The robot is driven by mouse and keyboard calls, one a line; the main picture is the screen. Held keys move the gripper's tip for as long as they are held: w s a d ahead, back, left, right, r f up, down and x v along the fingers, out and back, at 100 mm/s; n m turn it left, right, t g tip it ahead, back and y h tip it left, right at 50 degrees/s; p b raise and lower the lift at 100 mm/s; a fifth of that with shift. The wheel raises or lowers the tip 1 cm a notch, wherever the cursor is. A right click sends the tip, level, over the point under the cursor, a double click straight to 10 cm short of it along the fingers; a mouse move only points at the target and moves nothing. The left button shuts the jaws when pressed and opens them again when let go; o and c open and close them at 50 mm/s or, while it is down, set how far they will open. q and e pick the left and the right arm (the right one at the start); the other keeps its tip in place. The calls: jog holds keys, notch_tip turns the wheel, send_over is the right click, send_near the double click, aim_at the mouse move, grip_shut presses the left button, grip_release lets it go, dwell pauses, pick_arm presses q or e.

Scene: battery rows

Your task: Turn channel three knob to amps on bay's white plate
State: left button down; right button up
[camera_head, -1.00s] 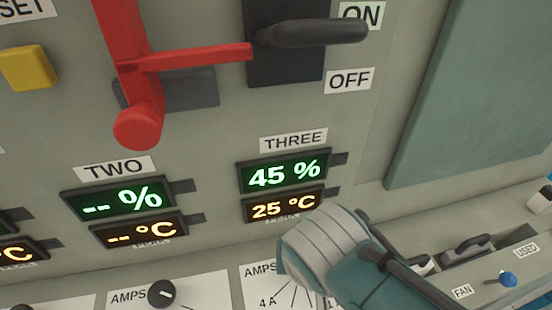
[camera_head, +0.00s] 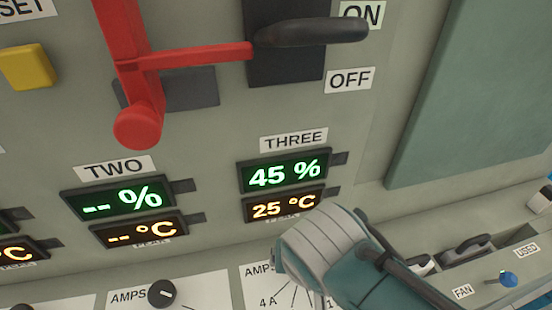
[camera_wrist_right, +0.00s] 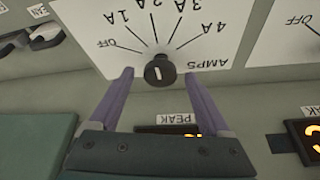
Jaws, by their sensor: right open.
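The white plate (camera_head: 252,275) under the display labelled THREE (camera_head: 293,140) shows its AMPS and 4A marks at the bottom of the head view. My right arm hides the rest, including its knob. In the right wrist view the plate (camera_wrist_right: 225,25) appears upside down, with marks OFF, 1A, 3A, 4A and AMPS. Its black knob (camera_wrist_right: 160,70) has a short white mark, seen nearly upright in the picture. My right gripper (camera_wrist_right: 158,76) is open, its purple fingertips on either side of the knob with gaps showing. My left gripper is not in view.
A red lever (camera_head: 140,125) and a black ON/OFF handle (camera_head: 310,32) stick out above the displays. Channel two's black knob (camera_head: 162,294) is at left. A FAN switch, a blue-tipped toggle (camera_head: 508,279) and a green panel (camera_head: 480,90) are at right.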

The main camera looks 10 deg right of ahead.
jog(key=p+v, duration=0.4)
jog(key=v, duration=0.6)
